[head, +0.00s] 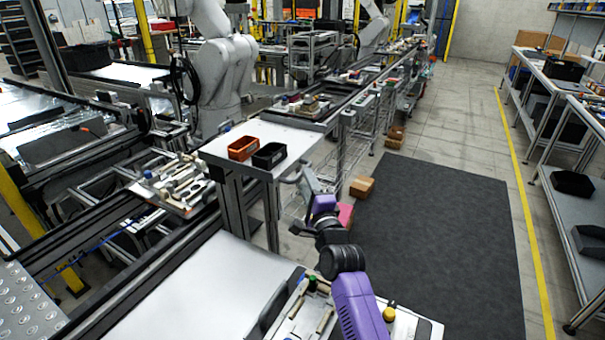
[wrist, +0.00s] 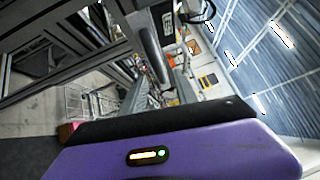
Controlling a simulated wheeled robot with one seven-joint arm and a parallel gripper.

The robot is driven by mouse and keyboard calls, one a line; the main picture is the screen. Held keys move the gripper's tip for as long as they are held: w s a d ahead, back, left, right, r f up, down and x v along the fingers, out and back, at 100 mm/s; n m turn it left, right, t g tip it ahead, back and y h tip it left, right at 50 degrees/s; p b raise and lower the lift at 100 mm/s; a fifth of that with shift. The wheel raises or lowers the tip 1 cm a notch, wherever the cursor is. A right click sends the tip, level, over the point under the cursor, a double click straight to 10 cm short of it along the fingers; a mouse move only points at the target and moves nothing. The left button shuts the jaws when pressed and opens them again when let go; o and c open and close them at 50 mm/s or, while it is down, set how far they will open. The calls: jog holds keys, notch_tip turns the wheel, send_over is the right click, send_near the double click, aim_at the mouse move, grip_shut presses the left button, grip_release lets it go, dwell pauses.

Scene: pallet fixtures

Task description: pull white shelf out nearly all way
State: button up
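A white shelf (head: 293,135) on a grey metal frame stands in the middle of the head view. An orange bin (head: 243,148) and a black bin (head: 269,155) stand on it. My purple arm reaches forward from the bottom of the head view. My gripper (head: 303,183) is beside the shelf's near right corner. I cannot tell whether it touches the shelf, and its fingers are too small to read. In the wrist view my purple wrist fills the bottom, and a dark grey bar (wrist: 150,45) hangs near the top centre; I cannot tell what it belongs to.
A tray of tools (head: 178,185) lies left of the shelf. Cardboard boxes (head: 362,187) sit on the floor to its right. A dark mat (head: 440,230) covers open floor. A workbench (head: 565,175) lines the right side. A grey robot arm (head: 220,75) stands behind.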

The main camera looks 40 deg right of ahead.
jog(key=shift+x, duration=2.6)
grip_shut()
